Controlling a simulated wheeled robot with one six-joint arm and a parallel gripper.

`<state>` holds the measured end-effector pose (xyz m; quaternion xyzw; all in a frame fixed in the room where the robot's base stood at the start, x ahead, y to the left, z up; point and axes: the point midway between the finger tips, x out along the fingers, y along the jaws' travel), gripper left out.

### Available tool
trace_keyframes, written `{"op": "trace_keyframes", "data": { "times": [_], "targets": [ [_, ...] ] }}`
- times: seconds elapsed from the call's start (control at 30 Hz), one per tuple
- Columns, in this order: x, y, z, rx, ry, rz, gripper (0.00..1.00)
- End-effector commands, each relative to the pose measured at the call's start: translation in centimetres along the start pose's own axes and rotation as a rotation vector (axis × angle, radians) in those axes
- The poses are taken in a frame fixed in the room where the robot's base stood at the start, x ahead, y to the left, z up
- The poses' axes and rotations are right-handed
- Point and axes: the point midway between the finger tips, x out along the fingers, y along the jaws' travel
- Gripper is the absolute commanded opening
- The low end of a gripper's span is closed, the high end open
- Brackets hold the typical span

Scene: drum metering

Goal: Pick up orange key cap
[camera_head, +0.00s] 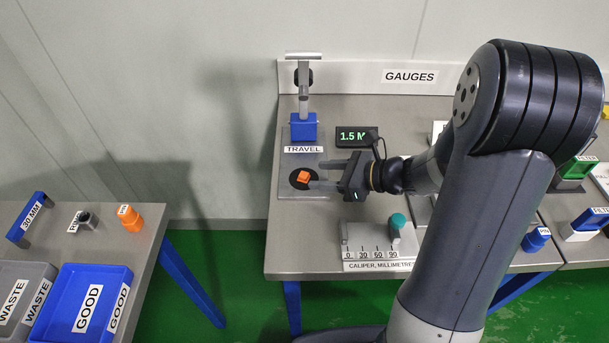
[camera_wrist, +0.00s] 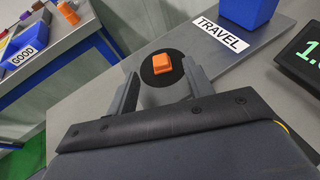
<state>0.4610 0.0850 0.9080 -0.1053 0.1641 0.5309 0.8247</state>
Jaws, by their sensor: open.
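The orange key cap (camera_head: 304,176) rests on a black round pad (camera_head: 295,183) on the grey plate of the TRAVEL gauge. In the wrist view the key cap (camera_wrist: 161,63) sits on the black disc, just beyond and between my fingertips. My gripper (camera_head: 318,174) is open, its two fingers reaching left toward the pad, one on the far side and one on the near side of the key cap. In the wrist view my gripper (camera_wrist: 160,85) has a finger on each side, and neither visibly touches the key cap.
The TRAVEL gauge post with its blue block (camera_head: 304,127) stands behind the pad. A display (camera_head: 356,136) is to its right. The caliper scale (camera_head: 377,245) lies in front. A separate left table holds a blue GOOD bin (camera_head: 67,282), a WASTE bin (camera_head: 40,270) and an orange block (camera_head: 130,218).

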Motion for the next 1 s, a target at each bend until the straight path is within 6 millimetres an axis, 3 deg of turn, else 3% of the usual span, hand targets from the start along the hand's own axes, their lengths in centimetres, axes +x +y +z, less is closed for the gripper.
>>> {"op": "trace_keyframes", "data": {
  "times": [0.23,0.53,1.0],
  "targets": [
    [3.1,0.0,0.0,-0.001,0.000,0.002,0.49],
    [3.5,-0.1,-0.1,-0.001,0.000,0.000,0.49],
    [3.5,-0.1,-0.1,-0.001,0.000,0.000,0.11]
  ]
}}
